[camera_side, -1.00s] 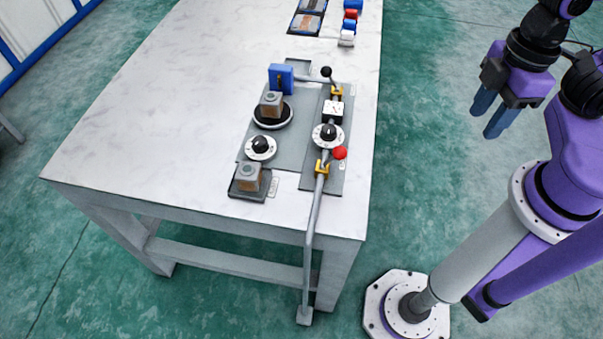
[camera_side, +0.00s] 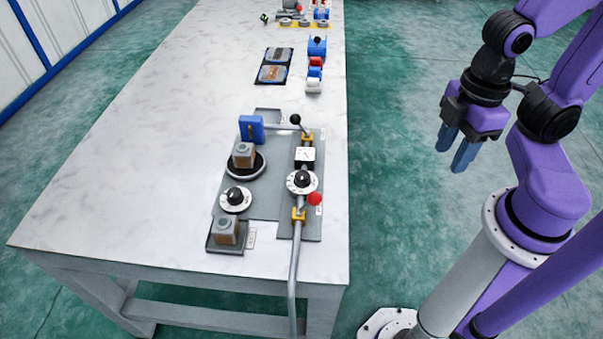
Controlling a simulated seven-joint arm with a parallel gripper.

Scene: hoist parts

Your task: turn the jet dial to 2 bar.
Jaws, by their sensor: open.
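Two white-faced dials with black knobs are on the grey panel. The other dial (camera_side: 236,198) sits to the left, between two block-like parts. I take the pipe-line dial as the jet dial, but its marks are too small to read. My gripper (camera_side: 452,158) is open and empty, with blue fingers pointing down. It hangs off the table's right side, well apart from both dials.
A red ball knob (camera_side: 314,199) is close below the pipe-line dial, and a black-knobbed lever (camera_side: 295,119) is above it. A blue block (camera_side: 251,129) stands at the panel's upper left. Trays (camera_side: 272,73) and small parts lie farther back. The table's left side is clear.

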